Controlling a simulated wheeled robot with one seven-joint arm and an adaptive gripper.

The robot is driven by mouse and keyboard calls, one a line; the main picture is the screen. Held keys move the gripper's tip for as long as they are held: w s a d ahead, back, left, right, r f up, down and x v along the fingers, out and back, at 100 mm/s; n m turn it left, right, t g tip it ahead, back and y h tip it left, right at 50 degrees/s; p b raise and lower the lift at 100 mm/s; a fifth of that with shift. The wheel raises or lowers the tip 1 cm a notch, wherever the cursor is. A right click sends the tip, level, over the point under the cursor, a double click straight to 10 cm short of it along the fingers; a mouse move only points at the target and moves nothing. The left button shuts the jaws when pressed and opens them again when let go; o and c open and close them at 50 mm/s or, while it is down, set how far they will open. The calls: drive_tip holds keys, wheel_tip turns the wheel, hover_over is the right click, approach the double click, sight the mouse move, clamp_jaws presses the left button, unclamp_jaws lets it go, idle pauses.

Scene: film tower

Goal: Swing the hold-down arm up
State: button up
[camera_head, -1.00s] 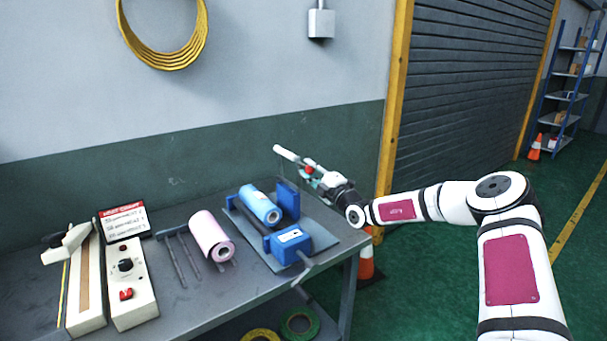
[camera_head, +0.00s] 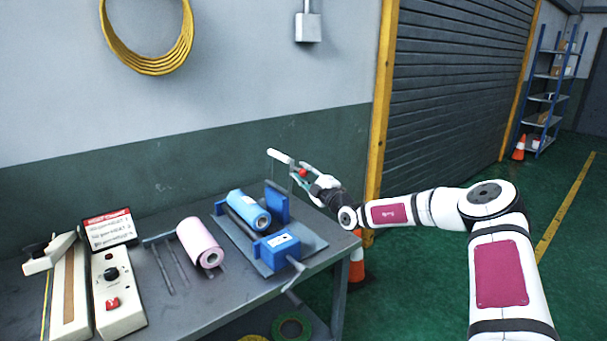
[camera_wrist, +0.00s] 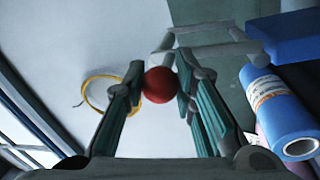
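The hold-down arm shows as a pale roller bar (camera_head: 280,156) on thin grey side rods, raised above the blue stand (camera_head: 277,205) of the film tower at the table's right end. In the wrist view its bar (camera_wrist: 205,48) runs behind the red ball knob (camera_wrist: 160,85). The red knob also shows in the head view (camera_head: 303,172). My gripper (camera_wrist: 160,88) has a finger on each side of the knob and appears closed on it. A blue film roll (camera_head: 245,209) lies in the stand, below and left of my gripper. It also shows in the wrist view (camera_wrist: 282,108).
A pink roll (camera_head: 200,243), a control box with dials (camera_head: 118,290), a sign (camera_head: 110,230) and a sealer-like bar (camera_head: 70,290) stand left on the grey table (camera_head: 190,305). The wall is close behind. An orange cone (camera_head: 357,262) stands by the table's right end.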

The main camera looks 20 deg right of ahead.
drive_tip(key=o, duration=0.4)
drive_tip(key=shift+d+f, duration=0.15)
drive_tip(key=shift+d, duration=0.1)
drive_tip(key=shift+a, duration=0.1)
drive_tip(key=v, duration=1.2)
